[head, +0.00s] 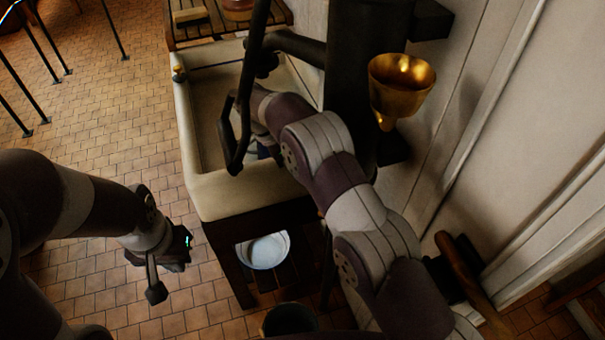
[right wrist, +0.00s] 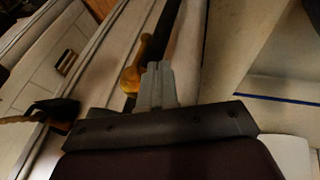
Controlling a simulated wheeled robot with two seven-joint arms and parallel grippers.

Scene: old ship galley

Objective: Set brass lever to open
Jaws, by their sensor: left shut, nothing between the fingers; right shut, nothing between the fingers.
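No lever shows clearly in the head view. A brass funnel-shaped cup (head: 402,85) is fixed on the dark upright column (head: 350,80). In the right wrist view a brass piece (right wrist: 132,80) with a rounded end and narrower neck shows just left of my right gripper (right wrist: 157,68). I cannot tell whether it is the lever or the cup, or whether the fingers touch it. My right gripper is shut and empty; in the head view my forearm and a dark handle hide it over the basin. My left gripper (head: 155,291) is shut and empty over the floor at left.
A pale stone basin (head: 228,198) stands on a dark stand against the wall. A white pail (head: 264,250) sits beneath it, and a dark bucket (head: 290,319) is at the bottom. A slatted wooden rack (head: 205,30) is at the back.

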